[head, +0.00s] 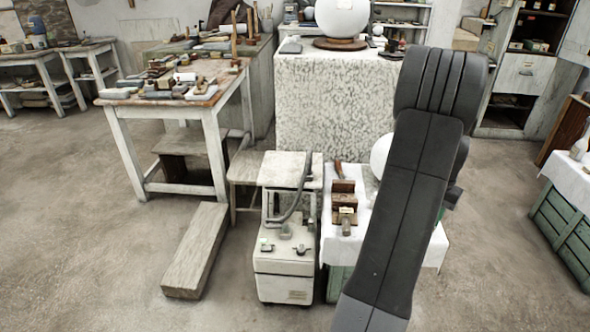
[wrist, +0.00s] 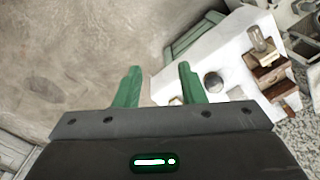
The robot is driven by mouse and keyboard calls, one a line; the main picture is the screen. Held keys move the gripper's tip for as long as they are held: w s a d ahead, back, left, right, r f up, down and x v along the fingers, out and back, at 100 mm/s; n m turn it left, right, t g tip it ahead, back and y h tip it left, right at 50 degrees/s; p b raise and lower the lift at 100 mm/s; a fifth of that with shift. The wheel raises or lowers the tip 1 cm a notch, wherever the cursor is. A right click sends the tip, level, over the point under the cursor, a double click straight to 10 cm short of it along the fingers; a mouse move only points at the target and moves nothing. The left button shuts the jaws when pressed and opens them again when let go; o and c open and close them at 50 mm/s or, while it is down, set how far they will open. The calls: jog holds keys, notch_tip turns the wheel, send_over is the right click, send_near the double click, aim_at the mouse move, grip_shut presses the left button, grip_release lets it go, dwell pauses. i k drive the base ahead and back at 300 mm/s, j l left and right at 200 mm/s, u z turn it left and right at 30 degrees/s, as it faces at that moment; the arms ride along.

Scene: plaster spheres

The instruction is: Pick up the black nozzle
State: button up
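My gripper (wrist: 158,68) is open and empty in the wrist view, its two green fingers apart above the floor and the edge of a white-clothed table (wrist: 185,70). A small round dark-grey thing (wrist: 213,82) lies on the cloth, just right of the right finger and apart from it. It may be the black nozzle; its shape is too small to tell. In the head view my arm hides that part of the table and most of my gripper.
A metal-grey cylinder (head: 346,228) and brown wooden blocks (head: 343,200) stand on the cloth. A pale machine with a grey hose (head: 293,203) stands left of the table. A white sphere (head: 380,157) is behind.

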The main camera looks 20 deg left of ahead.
aim_at(310, 176)
jog(key=i+u, duration=0.25)
jog(key=u, duration=0.2)
jog(key=i+l+u, duration=0.1)
jog(key=u, duration=0.35)
jog(key=i+l+u, duration=0.25)
jog(key=u, duration=0.25)
jog(key=i+l, duration=0.35)
jog(key=i+l+u, duration=0.15)
jog(key=i+l, duration=0.15)
jog(key=l, duration=0.25)
